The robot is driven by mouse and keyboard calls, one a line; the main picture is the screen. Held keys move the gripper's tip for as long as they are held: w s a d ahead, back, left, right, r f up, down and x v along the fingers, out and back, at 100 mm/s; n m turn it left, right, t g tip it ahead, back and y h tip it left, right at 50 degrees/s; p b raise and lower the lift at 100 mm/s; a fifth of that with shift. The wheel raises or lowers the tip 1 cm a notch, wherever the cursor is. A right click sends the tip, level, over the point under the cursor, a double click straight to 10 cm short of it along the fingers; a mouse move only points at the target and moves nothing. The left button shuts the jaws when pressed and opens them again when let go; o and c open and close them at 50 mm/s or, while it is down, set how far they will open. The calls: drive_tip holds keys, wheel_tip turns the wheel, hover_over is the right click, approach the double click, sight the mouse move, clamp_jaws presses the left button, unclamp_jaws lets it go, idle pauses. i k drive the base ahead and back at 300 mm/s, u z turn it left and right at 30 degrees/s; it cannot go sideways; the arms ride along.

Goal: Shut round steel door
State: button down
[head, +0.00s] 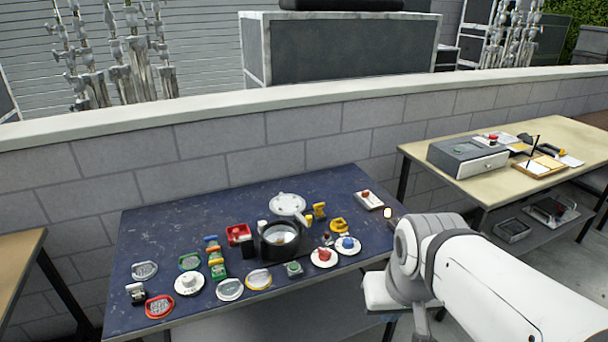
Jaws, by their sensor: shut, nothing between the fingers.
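A round pale steel door (287,205) stands open at the back of a round black housing (266,246) on the dark blue table. The housing's round opening (282,235) is uncovered and faces up toward me. The door is tilted up behind it, and a light handle-like part shows at its lower right. My white arm comes in from the lower right, and its grey-and-white joint is beside the table's right edge, well apart from the door. My gripper cannot be made out in this view.
The dark blue table (170,235) is crowded around the housing: a red box (238,234), yellow blocks (319,211), a red-knobbed plate (323,257), a blue-knobbed plate (347,245) and several round dials. A grey block wall (235,140) runs behind. A tan table (430,150) stands right.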

sight(288, 203)
drive_tip(key=i, duration=1.25)
drive_tip(key=z, duration=0.05)
